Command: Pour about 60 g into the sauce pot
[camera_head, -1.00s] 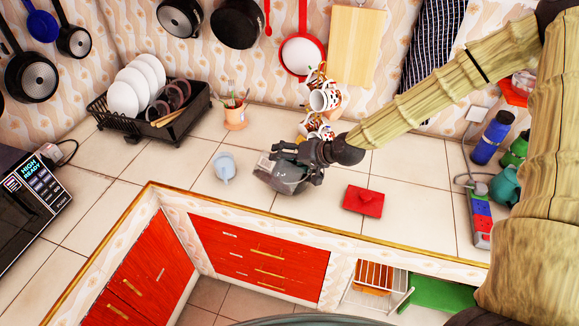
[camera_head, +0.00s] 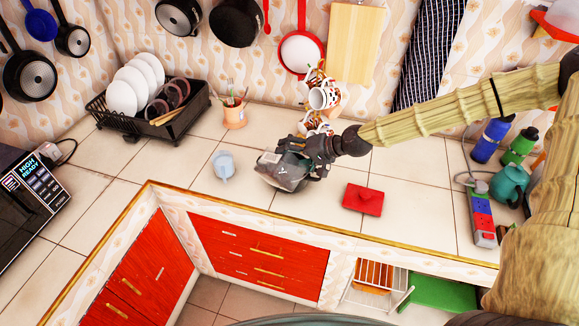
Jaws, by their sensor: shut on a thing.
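A small light blue-grey pot with a handle, which looks like the sauce pot (camera_head: 223,166), stands upright on the tiled counter. My gripper (camera_head: 304,158) is to the right of it, shut on a dark grey, partly see-through container (camera_head: 282,175). The container appears tilted, and the gripper fingers hide part of it. A clear gap shows between it and the pot. I cannot see any contents in either vessel, and I cannot tell how high the container is above the counter.
A red butter-dish-like box (camera_head: 362,199) lies right of my gripper. Stacked patterned mugs (camera_head: 322,98) stand close behind it. A utensil cup (camera_head: 235,115) and black dish rack (camera_head: 150,110) are at the back left. A power strip (camera_head: 482,215) is at the right.

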